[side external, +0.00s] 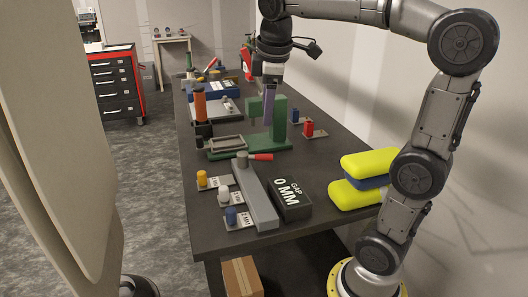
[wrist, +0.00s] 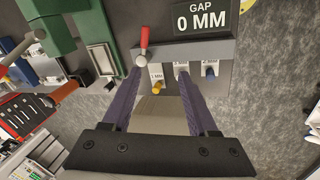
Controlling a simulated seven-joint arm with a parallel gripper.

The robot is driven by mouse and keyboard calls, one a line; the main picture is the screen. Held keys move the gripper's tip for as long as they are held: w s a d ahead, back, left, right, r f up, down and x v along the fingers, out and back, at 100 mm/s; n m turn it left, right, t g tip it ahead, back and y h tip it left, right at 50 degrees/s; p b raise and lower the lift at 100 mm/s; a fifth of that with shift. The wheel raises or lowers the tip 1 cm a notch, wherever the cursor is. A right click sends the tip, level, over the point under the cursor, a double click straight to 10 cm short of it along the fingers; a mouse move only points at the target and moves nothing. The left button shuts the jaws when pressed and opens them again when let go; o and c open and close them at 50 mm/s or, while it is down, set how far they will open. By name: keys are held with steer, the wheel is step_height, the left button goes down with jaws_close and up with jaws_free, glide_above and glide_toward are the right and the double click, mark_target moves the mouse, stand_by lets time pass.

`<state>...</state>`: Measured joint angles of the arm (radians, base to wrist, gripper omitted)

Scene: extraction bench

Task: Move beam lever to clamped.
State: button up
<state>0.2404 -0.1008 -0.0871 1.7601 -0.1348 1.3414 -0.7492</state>
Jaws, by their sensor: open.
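The beam lever has a red handle (side external: 262,157) and a grey pivot at the far end of the grey beam (side external: 254,197). In the side view the handle sticks out to the right, across the beam's end. In the wrist view the red handle (wrist: 144,38) points up from the beam (wrist: 185,52), near its left end. My gripper (side external: 269,122) has purple fingers and hangs above the bench beside the green press, beyond the lever. In the wrist view my gripper (wrist: 160,76) is open with nothing held; the left fingertip appears just below the lever's pivot.
A black gap display (side external: 290,196) reading 0 MM lies beside the beam. Yellow (side external: 202,178), white (side external: 223,192) and blue (side external: 231,215) pegs stand on labelled cards.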

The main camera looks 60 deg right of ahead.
mark_target(264, 155)
steer(key=shift+m+g, duration=0.5)
steer(key=shift+g, duration=0.1)
steer(key=w+d+f, duration=0.1)
steer(key=d+f, duration=0.1)
steer(key=f, duration=0.3)
steer(key=w+d+f, duration=0.2)
steer(key=f, duration=0.4)
steer(key=w+d+f, duration=0.1)
steer(key=d+f, duration=0.2)
steer(key=f, duration=0.2)
steer(key=shift+w+f, duration=0.15)
steer(key=shift+f, duration=0.05)
jaws_close()
stand_by(0.5)
